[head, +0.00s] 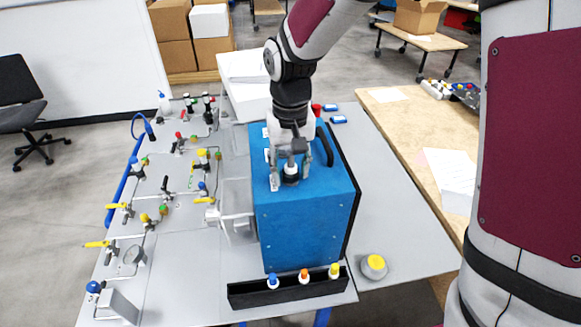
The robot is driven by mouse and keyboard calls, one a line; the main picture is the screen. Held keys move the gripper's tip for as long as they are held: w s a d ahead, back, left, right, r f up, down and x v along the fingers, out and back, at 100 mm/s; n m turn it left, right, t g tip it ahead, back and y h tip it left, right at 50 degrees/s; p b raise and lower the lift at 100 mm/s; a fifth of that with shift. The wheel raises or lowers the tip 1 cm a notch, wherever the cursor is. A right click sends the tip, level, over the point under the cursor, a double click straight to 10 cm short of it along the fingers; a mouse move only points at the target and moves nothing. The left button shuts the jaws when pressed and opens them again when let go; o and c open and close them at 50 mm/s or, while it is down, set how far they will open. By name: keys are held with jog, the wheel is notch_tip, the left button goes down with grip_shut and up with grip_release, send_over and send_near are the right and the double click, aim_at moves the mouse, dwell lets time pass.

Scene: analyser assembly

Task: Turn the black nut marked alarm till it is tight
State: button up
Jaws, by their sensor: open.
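The blue analyser box (305,225) stands on the grey table. My gripper (290,172) points down over the top of the box, with its fingers apart. No alarm marking can be read at this size, and the gripper hides part of the nut's surroundings.
A black handle (324,146) and a red cap (316,109) are on or by the box's top. A black rack (290,288) with blue, orange and yellow-capped bottles stands in front. Valves and tubing fill the panel (185,245) at left. The table's right side is mostly clear.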

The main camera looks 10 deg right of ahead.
jog(key=n, duration=0.5)
jog(key=shift+p, duration=0.3)
jog(key=n+p, duration=0.1)
jog(key=n, duration=0.5)
jog(key=shift+n, duration=0.3)
grip_shut()
jog(key=m, duration=0.4)
jog(key=m+p, duration=0.1)
jog(key=m, duration=0.5)
jog(key=shift+s, duration=0.1)
grip_release()
